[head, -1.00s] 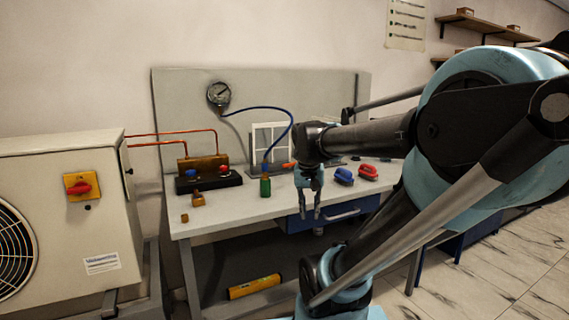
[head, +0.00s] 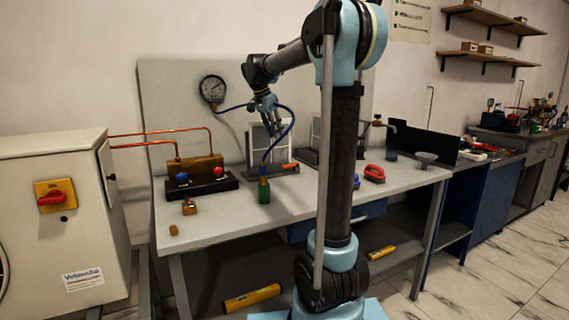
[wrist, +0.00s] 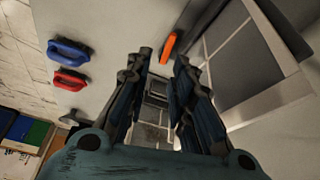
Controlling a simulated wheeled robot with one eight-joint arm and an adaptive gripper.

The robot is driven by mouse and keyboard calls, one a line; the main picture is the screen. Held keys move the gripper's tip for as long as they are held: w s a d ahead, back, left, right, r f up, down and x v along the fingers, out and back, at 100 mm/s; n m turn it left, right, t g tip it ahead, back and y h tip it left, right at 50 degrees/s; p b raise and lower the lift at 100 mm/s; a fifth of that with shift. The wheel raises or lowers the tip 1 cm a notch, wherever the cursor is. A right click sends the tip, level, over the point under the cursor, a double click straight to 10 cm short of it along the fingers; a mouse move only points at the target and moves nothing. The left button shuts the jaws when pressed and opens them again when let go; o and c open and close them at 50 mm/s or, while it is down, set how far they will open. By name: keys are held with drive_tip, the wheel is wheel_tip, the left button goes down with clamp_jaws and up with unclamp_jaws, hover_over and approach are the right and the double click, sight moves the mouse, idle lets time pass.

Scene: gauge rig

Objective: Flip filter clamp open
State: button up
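A pale framed filter panel (head: 257,147) stands upright at the back of the bench, with an orange lever-like piece (head: 290,167) low at its right; I take this for the clamp. In the wrist view the orange piece (wrist: 168,47) is just beyond the fingertips, and the filter frame (wrist: 285,92) fills the right side. My gripper (head: 274,130) is in front of the panel's upper part, fingers downward. In the wrist view its fingers (wrist: 164,60) are apart with nothing held between them. Any contact with the panel cannot be told.
A valve manifold (head: 197,183) stands left. A red handle (head: 374,173) and a blue one (wrist: 68,50) lie right.

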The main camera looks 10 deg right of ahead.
drive_tip(key=w, duration=0.3)
approach(291, 166)
drive_tip(key=shift+m, duration=0.3)
drive_tip(key=f, duration=0.2)
drive_tip(key=w+f, duration=0.1)
drive_tip(key=f, duration=0.4)
drive_tip(key=shift+w+d, duration=0.25)
drive_tip(key=shift+r, duration=0.1)
clamp_jaws()
